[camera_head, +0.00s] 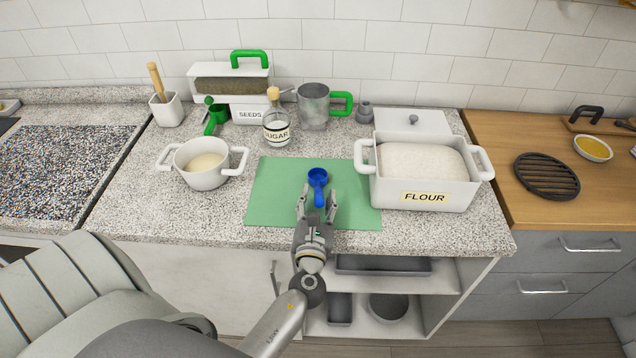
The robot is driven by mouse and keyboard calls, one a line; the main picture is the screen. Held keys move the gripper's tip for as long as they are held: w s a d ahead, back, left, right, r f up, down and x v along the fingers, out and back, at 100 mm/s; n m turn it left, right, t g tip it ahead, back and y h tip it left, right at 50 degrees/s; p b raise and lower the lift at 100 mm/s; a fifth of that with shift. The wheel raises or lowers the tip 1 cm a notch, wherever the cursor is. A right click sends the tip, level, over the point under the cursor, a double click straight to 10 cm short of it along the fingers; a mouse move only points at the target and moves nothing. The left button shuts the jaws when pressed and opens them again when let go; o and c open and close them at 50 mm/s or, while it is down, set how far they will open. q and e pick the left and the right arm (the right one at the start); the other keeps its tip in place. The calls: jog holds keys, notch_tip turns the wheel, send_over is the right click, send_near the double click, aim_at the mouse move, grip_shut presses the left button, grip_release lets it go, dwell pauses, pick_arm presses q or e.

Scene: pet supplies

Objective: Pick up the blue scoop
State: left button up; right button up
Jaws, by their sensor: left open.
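The blue scoop (318,178) lies on a green mat (271,197) in the middle of the speckled counter. Its round bowl points to the back and its handle points toward me. My left gripper (317,199) is open, with its two fingers on either side of the scoop's handle. I cannot tell whether the fingers touch the handle. My right gripper is not in view.
A white pot (203,181) stands left of the mat. A white flour box (420,192) stands close on the right. Behind are a sugar jar (277,133), a seeds box (236,109), a green scoop (215,115) and a metal jug (314,107).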

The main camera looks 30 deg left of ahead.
aim_at(319, 189)
pick_arm(q)
jog(key=shift+p+x, duration=0.3)
jog(key=shift+x, duration=1.5)
jog(key=shift+d+f, duration=0.1)
jog(key=shift+d, duration=0.05)
grip_shut()
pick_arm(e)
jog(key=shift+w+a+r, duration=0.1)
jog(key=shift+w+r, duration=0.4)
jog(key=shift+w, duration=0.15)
